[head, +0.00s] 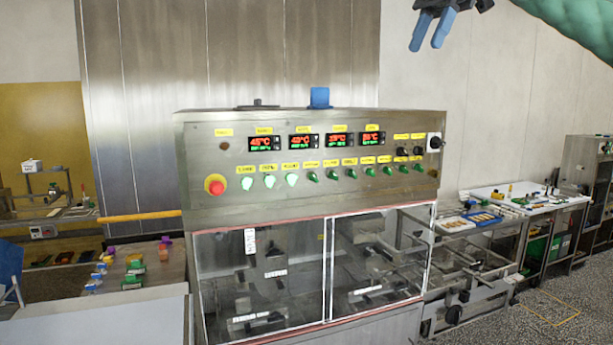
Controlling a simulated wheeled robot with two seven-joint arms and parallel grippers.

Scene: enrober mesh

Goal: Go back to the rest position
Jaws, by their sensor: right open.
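My right gripper (432,30) shows at the top right of the head view, with blue fingers spread apart and nothing between them. Its green-sleeved arm comes in from the top right corner. It is up in front of the pale wall, clear of the machine. My left gripper is not in view. The enrober machine (310,203) stands in the middle, with a steel control panel, red temperature displays and a red stop button (215,185). Its clear front doors (262,283) appear closed.
A side table (165,262) with small coloured items stands left of the machine. A white surface (100,318) fills the lower left. At the right, a bench (545,205) holds trays and tools. Yellow lines (548,308) mark the speckled floor at lower right.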

